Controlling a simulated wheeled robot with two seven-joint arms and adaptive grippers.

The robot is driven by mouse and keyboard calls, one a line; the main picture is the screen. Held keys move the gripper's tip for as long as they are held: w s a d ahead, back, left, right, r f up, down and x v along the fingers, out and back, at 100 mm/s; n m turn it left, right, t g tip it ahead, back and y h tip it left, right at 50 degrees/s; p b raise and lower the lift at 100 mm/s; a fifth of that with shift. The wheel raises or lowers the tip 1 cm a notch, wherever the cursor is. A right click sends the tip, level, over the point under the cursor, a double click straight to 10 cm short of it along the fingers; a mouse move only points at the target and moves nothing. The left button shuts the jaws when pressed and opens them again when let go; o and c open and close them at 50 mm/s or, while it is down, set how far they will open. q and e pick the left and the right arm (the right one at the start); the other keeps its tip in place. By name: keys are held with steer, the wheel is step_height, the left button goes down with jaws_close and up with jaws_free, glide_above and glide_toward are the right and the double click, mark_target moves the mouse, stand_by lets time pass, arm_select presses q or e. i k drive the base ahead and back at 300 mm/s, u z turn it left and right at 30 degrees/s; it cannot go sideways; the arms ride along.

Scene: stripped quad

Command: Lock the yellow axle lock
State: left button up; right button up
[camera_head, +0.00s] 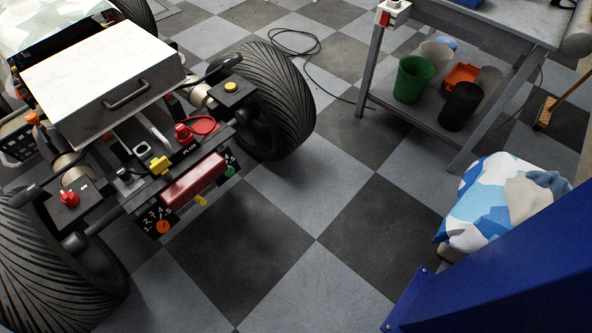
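The stripped quad stands at the left with its end facing me. A round yellow knob (231,87) sits on a dark block at the right end of its axle. A red knob (68,198) sits on a similar block at the left end. A yellow T-shaped handle (159,165) stands in the middle behind the red bar (194,178), and a small yellow lever (201,200) hangs below that bar. No readable label tells which yellow part is the axle lock. Neither of my grippers is in view.
Large black tyres (265,100) flank the axle. A red knob with a looped strap (184,132) sits near the yellow handle. A grey workbench (440,125) stands at the upper right. A blue panel (500,275) fills the lower right. The checkered floor between is clear.

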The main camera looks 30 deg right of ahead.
mark_target(200, 200)
steer(key=u, duration=0.5)
steer(key=k, duration=0.55)
steer(key=u, duration=1.15)
steer(key=i, duration=0.85)
steer(key=z, duration=0.5)
steer(key=i, duration=0.85)
steer(key=z, duration=0.8)
